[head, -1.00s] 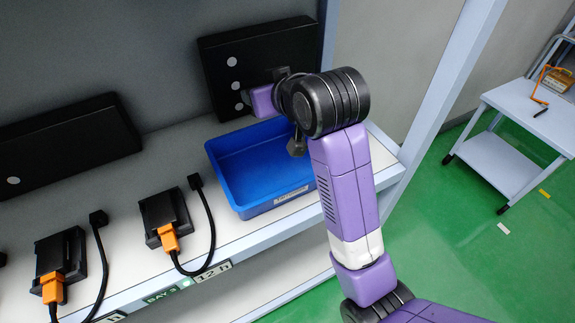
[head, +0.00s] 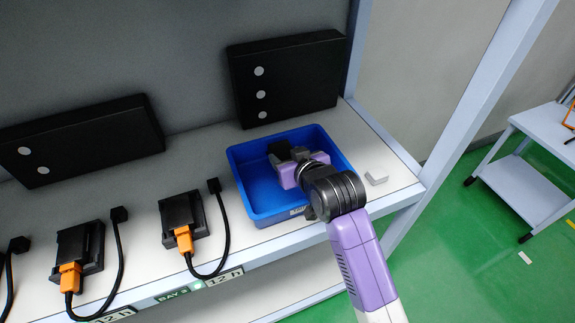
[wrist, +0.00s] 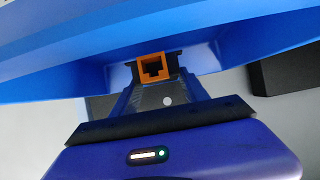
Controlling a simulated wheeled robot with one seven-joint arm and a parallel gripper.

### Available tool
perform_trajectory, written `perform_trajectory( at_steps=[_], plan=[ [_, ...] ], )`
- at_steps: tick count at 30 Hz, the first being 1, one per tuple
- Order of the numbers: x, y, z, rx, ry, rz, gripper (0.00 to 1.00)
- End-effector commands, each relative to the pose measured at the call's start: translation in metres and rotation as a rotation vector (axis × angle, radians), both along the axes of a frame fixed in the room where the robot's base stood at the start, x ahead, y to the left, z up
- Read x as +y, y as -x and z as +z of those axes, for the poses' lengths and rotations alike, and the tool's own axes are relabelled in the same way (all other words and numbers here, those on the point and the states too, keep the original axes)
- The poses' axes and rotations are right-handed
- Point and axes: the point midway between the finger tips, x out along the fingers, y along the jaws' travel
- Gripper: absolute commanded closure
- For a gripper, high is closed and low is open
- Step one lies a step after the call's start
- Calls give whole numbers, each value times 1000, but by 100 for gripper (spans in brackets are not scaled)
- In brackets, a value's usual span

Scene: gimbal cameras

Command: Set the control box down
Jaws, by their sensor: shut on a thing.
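The control box (head: 281,147) is a small black block inside the blue tray (head: 238,186) in the head view. In the wrist view, the control box's orange socket (wrist: 153,67) faces the camera between the fingers. My gripper (head: 287,157) reaches into the tray from the right and is shut on the box. In the wrist view, my gripper (wrist: 157,88) has a finger on each side of the box. The box's underside is hidden, so I cannot tell whether it touches the tray floor.
The tray stands on a white shelf (head: 354,137). A tall black panel (head: 300,85) stands behind it. Left of the tray are black units with orange plugs (head: 183,215) and cables. A small grey bracket (head: 376,178) lies right of the tray. The tray's left part is empty.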

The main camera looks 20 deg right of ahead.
Motion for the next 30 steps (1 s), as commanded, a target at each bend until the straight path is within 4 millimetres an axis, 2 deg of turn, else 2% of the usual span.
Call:
perform_trajectory(
  at_steps=[3, 7, 19, 20, 21, 23, 30],
  plan=[
    [0, 1, -20, 5, 0, 0, 100],
    [0, 1, -33, 3, 0, 0, 100],
    [0, 0, -38, 1, 0, 0, 100],
    [0, 0, -38, 1, 0, 0, 42],
    [0, 0, -37, 2, 0, 0, 34],
    [0, 0, -38, 2, 0, 0, 26],
    [0, 0, -37, 2, 0, 0, 26]
  ],
)
